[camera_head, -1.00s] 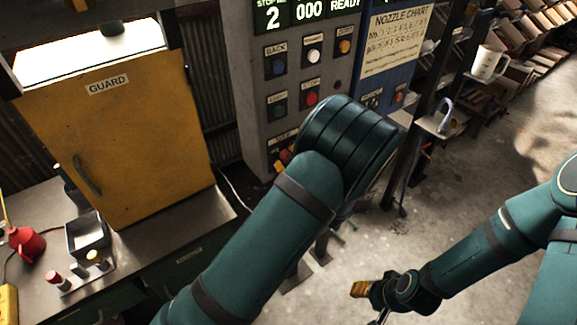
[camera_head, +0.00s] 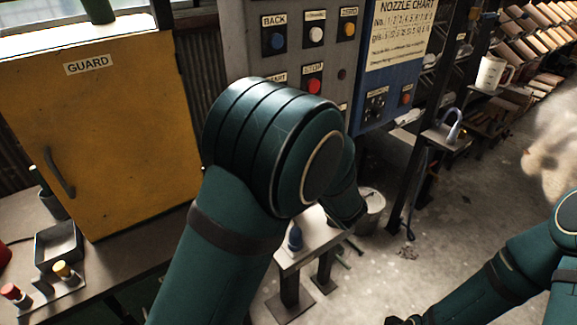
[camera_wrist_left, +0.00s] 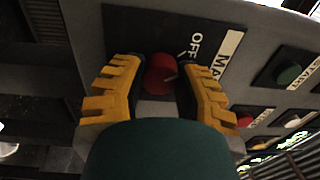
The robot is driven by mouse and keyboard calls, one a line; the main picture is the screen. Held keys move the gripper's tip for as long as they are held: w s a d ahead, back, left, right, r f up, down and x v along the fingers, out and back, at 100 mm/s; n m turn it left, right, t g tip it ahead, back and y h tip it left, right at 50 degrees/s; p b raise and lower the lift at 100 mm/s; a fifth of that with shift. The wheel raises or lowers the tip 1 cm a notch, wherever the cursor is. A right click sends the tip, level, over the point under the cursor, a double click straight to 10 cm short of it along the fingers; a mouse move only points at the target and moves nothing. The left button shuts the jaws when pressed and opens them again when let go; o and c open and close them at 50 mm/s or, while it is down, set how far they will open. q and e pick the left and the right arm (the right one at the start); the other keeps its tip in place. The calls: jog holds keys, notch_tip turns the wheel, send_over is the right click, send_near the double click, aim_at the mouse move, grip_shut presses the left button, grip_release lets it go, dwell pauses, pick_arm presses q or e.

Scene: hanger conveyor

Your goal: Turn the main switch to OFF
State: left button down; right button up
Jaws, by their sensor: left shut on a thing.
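The main switch (camera_wrist_left: 157,78) is a red round knob on a dark plate of the grey panel in the left wrist view. The word OFF and part of a label starting "MA" show beside it. My left gripper (camera_wrist_left: 163,74) has its yellow-padded fingers on both sides of the knob and is shut on it. A pale mark shows on the knob, but its setting is hard to tell. In the head view my left arm hides the switch and the left gripper.
Push buttons, including a red stop button (camera_head: 314,86) and a green start button (camera_wrist_left: 289,74), sit close to the switch. A yellow guard door (camera_head: 110,130) stands left of the panel. A blue box (camera_head: 385,85) with a nozzle chart is on the right.

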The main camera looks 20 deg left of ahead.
pick_arm(q)
jog(key=shift+n+b, duration=0.35)
jog(key=shift+n, duration=0.85)
jog(key=c, duration=0.6)
grip_release()
jog(key=shift+w, duration=0.1)
jog(key=shift+o, duration=0.2)
jog(key=v, duration=1.2)
jog(key=shift+d, duration=0.1)
